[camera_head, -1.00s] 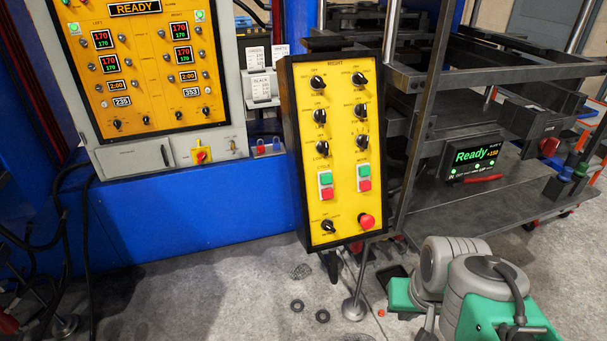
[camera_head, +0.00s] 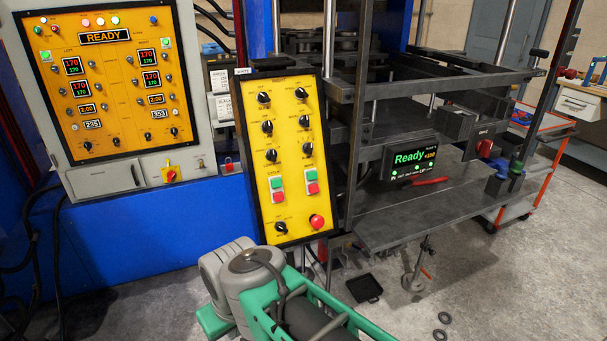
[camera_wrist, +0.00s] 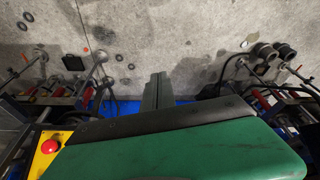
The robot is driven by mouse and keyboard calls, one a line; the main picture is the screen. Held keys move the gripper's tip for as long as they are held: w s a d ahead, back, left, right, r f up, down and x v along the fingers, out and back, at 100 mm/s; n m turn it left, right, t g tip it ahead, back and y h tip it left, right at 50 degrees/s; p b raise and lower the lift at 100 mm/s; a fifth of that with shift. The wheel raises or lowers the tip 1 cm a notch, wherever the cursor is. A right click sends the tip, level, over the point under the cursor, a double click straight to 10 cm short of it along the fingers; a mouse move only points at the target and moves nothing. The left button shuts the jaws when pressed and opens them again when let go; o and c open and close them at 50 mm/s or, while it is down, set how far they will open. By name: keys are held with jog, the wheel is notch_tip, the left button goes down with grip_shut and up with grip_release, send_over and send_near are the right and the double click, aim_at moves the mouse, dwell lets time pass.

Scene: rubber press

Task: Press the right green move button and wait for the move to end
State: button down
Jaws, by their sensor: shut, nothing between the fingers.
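The tilted yellow control panel (camera_head: 290,130) in a black frame stands at the centre of the head view. Its right green button (camera_head: 308,177) sits above a red one (camera_head: 312,189), beside a similar green-and-red pair (camera_head: 278,189) on the left. The small labels are hard to read. In the wrist view my gripper (camera_wrist: 158,80) is shut and empty, its fingers over the floor. A yellow panel corner with a red mushroom button (camera_wrist: 50,146) shows at lower left there, apart from the fingers. In the head view only my arm links show, below the panel.
The press cabinet (camera_head: 110,90) with a READY display stands to the left. A dark steel frame and shelf (camera_head: 430,212) with a "Ready" screen (camera_head: 411,160) are to the right of the panel. A red-framed cart (camera_head: 530,180) is farther right. Open floor lies at lower right.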

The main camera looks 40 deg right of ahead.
jog(key=w+d+r+m+t+p, duration=0.2)
jog(key=w+d+r+m+p, duration=0.1)
jog(key=w+d+r+m, duration=0.55)
jog(key=d+r+m+t+h+p, duration=0.1)
jog(key=d+r+m, duration=0.5)
jog(key=d, duration=0.6)
jog(key=s+d+r+m+t+h+p, duration=0.1)
jog(key=d+r+m+t, duration=0.1)
jog(key=d+r+m, duration=0.5)
jog(key=d, duration=0.5)
jog(key=shift+s+d+r+t+h+p, duration=0.2)
jog(key=shift+s+d+t+h+p, duration=0.1)
jog(key=shift+d+p, duration=0.1)
